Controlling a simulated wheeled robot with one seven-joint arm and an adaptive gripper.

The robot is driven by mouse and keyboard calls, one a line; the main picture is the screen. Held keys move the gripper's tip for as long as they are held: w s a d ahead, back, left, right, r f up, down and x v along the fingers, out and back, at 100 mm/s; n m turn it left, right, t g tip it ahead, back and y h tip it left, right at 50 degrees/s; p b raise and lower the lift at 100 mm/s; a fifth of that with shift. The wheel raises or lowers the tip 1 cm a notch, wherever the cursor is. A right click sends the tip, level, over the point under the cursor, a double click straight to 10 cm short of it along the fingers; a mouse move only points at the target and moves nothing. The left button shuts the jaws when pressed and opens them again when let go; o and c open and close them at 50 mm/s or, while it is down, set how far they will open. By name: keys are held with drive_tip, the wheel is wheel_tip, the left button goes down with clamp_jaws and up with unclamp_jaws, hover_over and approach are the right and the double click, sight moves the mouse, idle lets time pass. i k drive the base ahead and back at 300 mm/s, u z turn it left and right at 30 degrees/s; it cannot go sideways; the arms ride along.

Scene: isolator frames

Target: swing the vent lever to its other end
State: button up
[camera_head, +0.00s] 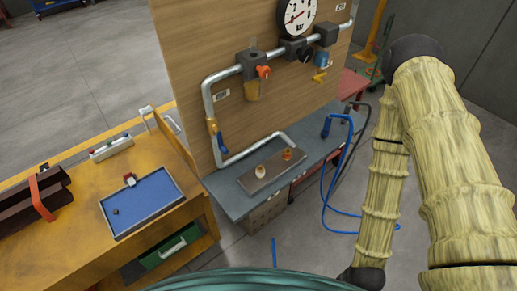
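A wooden panel (200,50) carries grey pipework (208,100) with several coloured handles; no readable label shows which is the vent lever. A blue lever (222,142) hangs downward beside the vertical pipe at lower left. A small yellow handle (320,76) is at the right, below a blue part (322,59). My arm, in a yellowish sleeve, stands at the right, apart from the panel; its lower end runs toward the bottom edge and my gripper is not visible.
A round gauge (297,14) tops the panel. A grey bench (228,192) below holds a brown plate (273,172) with two knobs. A blue hose (326,185) loops to the floor at right. A wooden workbench (75,235) with a blue tray (165,202) stands left.

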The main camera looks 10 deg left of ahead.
sight(215, 128)
drive_tip(key=z, duration=0.2)
drive_tip(key=k, duration=0.75)
drive_tip(key=u, duration=1.05)
